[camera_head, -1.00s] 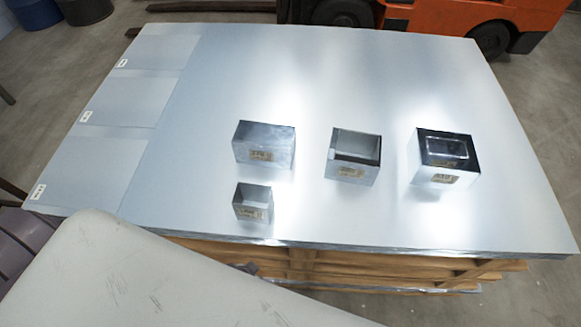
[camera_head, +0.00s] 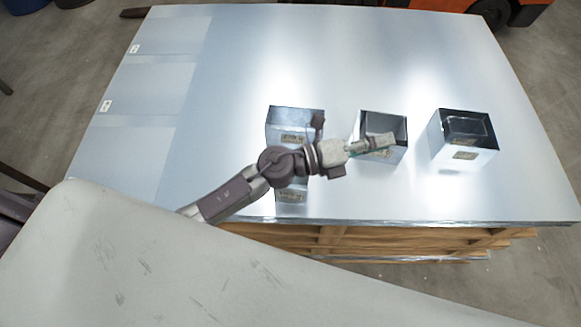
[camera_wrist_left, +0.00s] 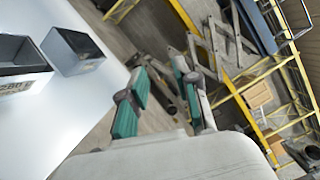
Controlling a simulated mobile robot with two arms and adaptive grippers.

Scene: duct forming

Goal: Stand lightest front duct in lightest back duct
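Three larger metal ducts stand in a back row on the sheet-metal table: left (camera_head: 284,117), middle (camera_head: 398,153) and right (camera_head: 463,140). The middle one shows its open top and inner walls. A smaller front duct (camera_head: 291,197) stands before the left one, mostly hidden by my left arm. My left gripper (camera_head: 375,144) hangs before and over the near side of the middle duct in the head view. In the left wrist view its green-padded fingers (camera_wrist_left: 158,95) are apart with nothing between them. My right gripper is out of view.
The metal table top (camera_head: 250,60) is clear behind the ducts. Flat labelled panels (camera_head: 150,75) lie along its left side. Two ducts also show at the left wrist view's edge, one near the table edge (camera_wrist_left: 78,52). Yellow racking (camera_wrist_left: 285,115) stands beyond on the floor.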

